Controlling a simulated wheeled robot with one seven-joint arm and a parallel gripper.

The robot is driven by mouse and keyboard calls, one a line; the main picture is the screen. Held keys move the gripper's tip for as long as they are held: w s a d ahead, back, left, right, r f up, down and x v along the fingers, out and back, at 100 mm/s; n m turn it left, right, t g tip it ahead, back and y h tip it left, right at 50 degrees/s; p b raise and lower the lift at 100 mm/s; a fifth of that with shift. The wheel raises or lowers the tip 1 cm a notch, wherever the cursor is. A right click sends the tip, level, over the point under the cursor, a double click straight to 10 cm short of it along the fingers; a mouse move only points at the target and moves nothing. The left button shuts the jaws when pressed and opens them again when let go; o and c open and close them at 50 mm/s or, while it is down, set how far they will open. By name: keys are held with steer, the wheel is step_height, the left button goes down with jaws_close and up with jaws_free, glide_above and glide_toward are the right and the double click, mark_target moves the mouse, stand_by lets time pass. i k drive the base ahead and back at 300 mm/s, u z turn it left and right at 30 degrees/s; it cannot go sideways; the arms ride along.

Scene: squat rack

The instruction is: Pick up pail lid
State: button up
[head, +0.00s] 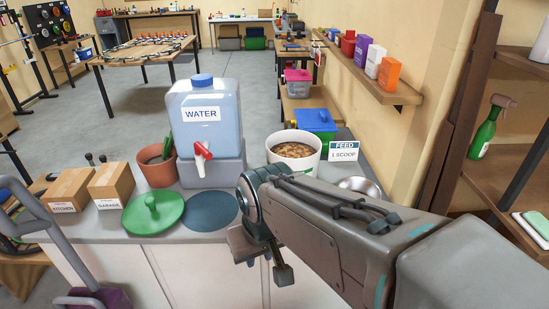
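The pail lid is a round green lid (153,216) with a knob on top. It lies flat on the grey counter (122,238), left of a dark blue round mat (209,211). The white pail (292,174), open and full of brown feed, stands at the back right of the counter. My gripper (262,262) is at the counter's front edge, to the right of the lid and apart from it. Its fingers look spread with nothing between them. My arm hides part of the counter's right side.
A water dispenser (206,122) with a red tap stands behind the mat. A plant pot (157,166) and cardboard boxes (111,183) stand behind and left of the lid. A feed sign (343,150) and a metal bowl (361,186) are at right.

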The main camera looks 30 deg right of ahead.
mark_target(154, 212)
steer(key=z, duration=0.8)
steer(key=i, duration=0.5)
steer(key=k, duration=0.45)
steer(key=u, duration=0.6)
steer(key=i, duration=0.5)
steer(key=z, duration=0.8)
